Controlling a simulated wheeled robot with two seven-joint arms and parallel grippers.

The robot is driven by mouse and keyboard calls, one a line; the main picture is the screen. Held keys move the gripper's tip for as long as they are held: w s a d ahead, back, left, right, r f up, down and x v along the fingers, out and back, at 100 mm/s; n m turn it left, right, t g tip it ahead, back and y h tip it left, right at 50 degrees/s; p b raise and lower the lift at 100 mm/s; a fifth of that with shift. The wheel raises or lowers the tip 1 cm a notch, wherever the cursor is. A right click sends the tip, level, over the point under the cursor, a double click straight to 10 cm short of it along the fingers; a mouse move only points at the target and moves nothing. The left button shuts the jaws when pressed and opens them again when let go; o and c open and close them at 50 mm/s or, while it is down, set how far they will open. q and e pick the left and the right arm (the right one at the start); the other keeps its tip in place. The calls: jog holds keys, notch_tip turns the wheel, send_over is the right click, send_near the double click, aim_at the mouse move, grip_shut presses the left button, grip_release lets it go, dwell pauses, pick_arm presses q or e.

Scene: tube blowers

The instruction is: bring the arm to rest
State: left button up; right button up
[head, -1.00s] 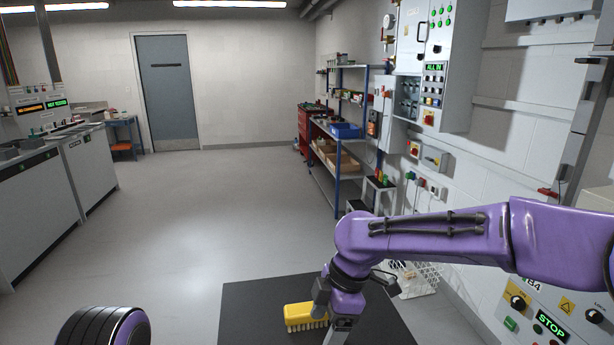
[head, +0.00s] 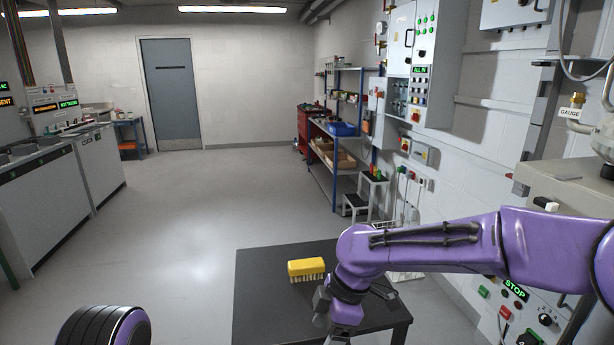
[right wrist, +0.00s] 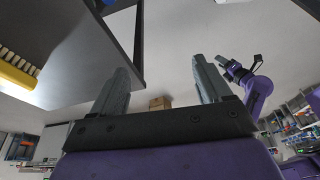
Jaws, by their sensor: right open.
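My right arm comes in from the right in the head view, bent down at its purple wrist. My right gripper (head: 334,318) hangs low at the near right of a yellow brush (head: 306,269), over or beside the dark table, partly cut off by the frame's bottom. In the right wrist view the two grey fingers of the right gripper (right wrist: 161,78) stand wide apart with nothing between them. The yellow brush (right wrist: 16,78) is at the left edge there, clear of the fingers.
The dark table (head: 262,308) lies under the brush. A control panel with a green STOP display (head: 515,289) is at the right, close to my arm. A step stool (head: 372,190) and shelving (head: 335,165) stand along the right wall. The floor at left centre is clear.

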jog(key=s+d+f+m+t, duration=0.1)
jog(key=s+d+f+m, duration=0.2)
jog(key=f, duration=0.5)
jog(key=s+d+f+m, duration=0.2)
jog(key=f+m, duration=0.4)
jog(key=f, duration=0.2)
jog(key=s+d+f+m+t, duration=0.1)
jog(key=s+d+f+m, duration=0.2)
jog(key=f, duration=0.6)
jog(key=s+d+f+m+h, duration=0.3)
jog(key=s+d+m, duration=0.3)
jog(key=s+d, duration=0.2)
jog(key=s+d+f+m+t+h, duration=0.1)
jog(key=s+d+f+m+h, duration=0.2)
jog(key=s+d+m, duration=0.4)
jog(key=s+d, duration=0.2)
jog(key=s, duration=0.1)
jog(key=shift+s+d+f+t+h, duration=0.15)
jog(key=shift+d+f+t+h, duration=0.15)
jog(key=shift+f, duration=0.1)
